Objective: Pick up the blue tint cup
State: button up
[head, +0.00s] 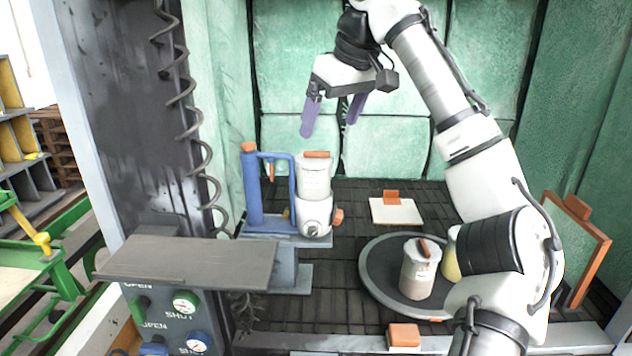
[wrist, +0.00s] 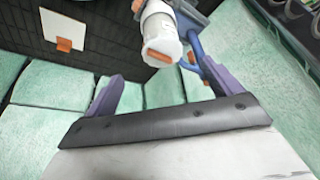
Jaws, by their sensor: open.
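My gripper (head: 331,122) is open and empty, with two purple fingers apart, high in front of the green padded back wall. The fingers also show in the wrist view (wrist: 162,85). No cup that is plainly blue shows. A whitish cup (head: 314,178) with an orange lid strip stands on a white base, below the gripper. It also shows in the wrist view (wrist: 160,33), between and beyond the fingers, apart from them. A blue upright frame (head: 253,190) with an orange top stands just left of it. A grey-white cup (head: 417,272) with an orange strip stands on the round turntable (head: 381,286).
A yellowish round thing (head: 451,262) is partly hidden behind my arm. A white plate with an orange block (head: 397,211) lies behind the turntable. A grey shelf (head: 190,262) and a dark column (head: 125,120) with a coiled hose bound the left. An orange-framed panel (head: 577,250) stands right.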

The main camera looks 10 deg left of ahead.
aim_at(316, 157)
jog(key=x, duration=0.6)
jog(key=shift+a+f, duration=0.15)
jog(key=shift+p+x, duration=1.1)
jog(key=shift+x, duration=1.6)
jog(key=shift+a, duration=0.15)
jog(key=c, duration=1.1)
jog(key=shift+c, duration=0.3)
